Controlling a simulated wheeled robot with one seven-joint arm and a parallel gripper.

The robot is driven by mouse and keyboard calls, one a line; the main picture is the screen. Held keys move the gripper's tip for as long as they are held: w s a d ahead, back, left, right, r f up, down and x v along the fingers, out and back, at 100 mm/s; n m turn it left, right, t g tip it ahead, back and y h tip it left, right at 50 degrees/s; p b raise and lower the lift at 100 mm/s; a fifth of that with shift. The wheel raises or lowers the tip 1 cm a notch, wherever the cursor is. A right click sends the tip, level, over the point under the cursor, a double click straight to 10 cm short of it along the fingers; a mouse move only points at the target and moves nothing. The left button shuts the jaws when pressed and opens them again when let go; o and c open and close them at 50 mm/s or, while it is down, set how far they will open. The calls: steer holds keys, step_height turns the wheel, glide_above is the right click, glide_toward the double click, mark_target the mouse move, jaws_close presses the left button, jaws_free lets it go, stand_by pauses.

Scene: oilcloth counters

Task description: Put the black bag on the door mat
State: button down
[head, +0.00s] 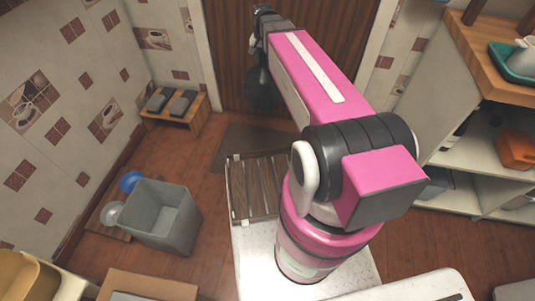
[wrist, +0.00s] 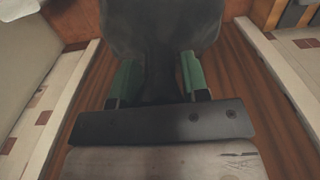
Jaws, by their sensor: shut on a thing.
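The black bag (head: 260,92) hangs from the end of my arm in front of the brown door in the head view. In the wrist view the bag (wrist: 160,28) fills the top middle, and its narrower neck runs down between the two green fingers of my gripper (wrist: 158,78). My gripper is shut on the bag. The dark door mat (head: 236,141) lies on the floor by the door, lower in the head view than the bag. My arm and a slatted wooden thing cover part of the mat. The gap between bag and mat is hard to judge.
A slatted wooden crate or rack (head: 258,187) is at the mat's near edge. A grey bin (head: 165,217) stands to the left. A small wooden bench with dark shoes (head: 176,118) is by the left wall. White shelves (head: 470,160) stand at the right.

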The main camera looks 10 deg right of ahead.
mark_target(255, 93)
steer(key=a+f+m, duration=0.1)
steer(key=f, duration=0.4)
steer(key=a+f+m, duration=0.2)
steer(key=f, duration=0.4)
steer(key=s+a+f+m, duration=0.1)
steer(key=f, duration=0.4)
steer(key=shift+a+f+m, duration=0.2)
steer(key=shift+f+m, duration=0.1)
steer(key=shift+f, duration=0.1)
steer(key=s+a+f+m, duration=0.2)
steer(key=s+f, duration=0.1)
steer(key=f, duration=0.5)
steer(key=s+a+f+m, duration=0.1)
steer(key=s+f+m, duration=0.15)
steer(key=f, duration=0.55)
steer(key=w+d+f, duration=0.7)
steer(key=d+f, duration=0.2)
steer(key=f, duration=0.2)
steer(key=shift+w, duration=0.15)
steer(key=shift+f, duration=0.15)
steer(key=c, duration=0.6)
jaws_free()
